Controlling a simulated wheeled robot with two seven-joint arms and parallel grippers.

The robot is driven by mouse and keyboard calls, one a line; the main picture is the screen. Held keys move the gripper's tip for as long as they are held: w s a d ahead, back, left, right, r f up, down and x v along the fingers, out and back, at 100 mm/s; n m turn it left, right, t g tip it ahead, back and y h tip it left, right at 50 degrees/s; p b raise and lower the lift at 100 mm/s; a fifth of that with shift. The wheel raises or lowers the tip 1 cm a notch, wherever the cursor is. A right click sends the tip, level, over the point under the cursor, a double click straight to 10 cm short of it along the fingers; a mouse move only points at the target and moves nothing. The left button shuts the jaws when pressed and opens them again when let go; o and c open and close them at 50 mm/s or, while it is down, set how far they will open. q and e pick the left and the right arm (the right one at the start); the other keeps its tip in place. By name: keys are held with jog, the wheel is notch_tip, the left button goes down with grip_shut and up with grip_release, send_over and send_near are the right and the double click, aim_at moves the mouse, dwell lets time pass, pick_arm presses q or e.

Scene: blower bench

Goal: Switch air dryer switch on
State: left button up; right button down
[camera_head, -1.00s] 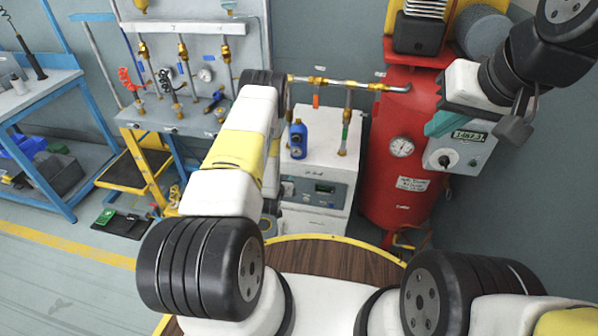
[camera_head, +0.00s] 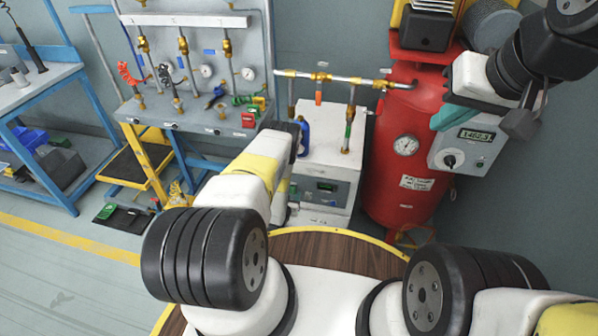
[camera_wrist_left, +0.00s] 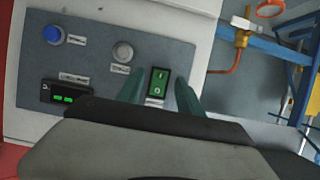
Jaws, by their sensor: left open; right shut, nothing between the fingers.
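The air dryer (camera_head: 330,150) is the white cabinet with a grey front panel, at the middle of the head view. In the left wrist view its green rocker switch (camera_wrist_left: 157,82) is on the panel (camera_wrist_left: 92,65). My left gripper (camera_wrist_left: 160,94) is open, with its teal fingers on either side of the switch as seen there; contact cannot be told. The left fingers are hidden behind my arm in the head view. My right gripper (camera_head: 447,118) is shut and empty beside the control box on the right.
The panel also has a blue button (camera_wrist_left: 54,35), a grey button (camera_wrist_left: 122,52) and a small lit display (camera_wrist_left: 65,98). A red tank (camera_head: 400,170) stands right of the dryer. A pipe board (camera_head: 200,70) and a blue bench (camera_head: 50,110) are on the left.

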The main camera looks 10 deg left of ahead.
pick_arm(q)
jog(key=shift+w+f, duration=0.1)
jog(key=shift+w, duration=0.15)
jog(key=shift+c, duration=0.4)
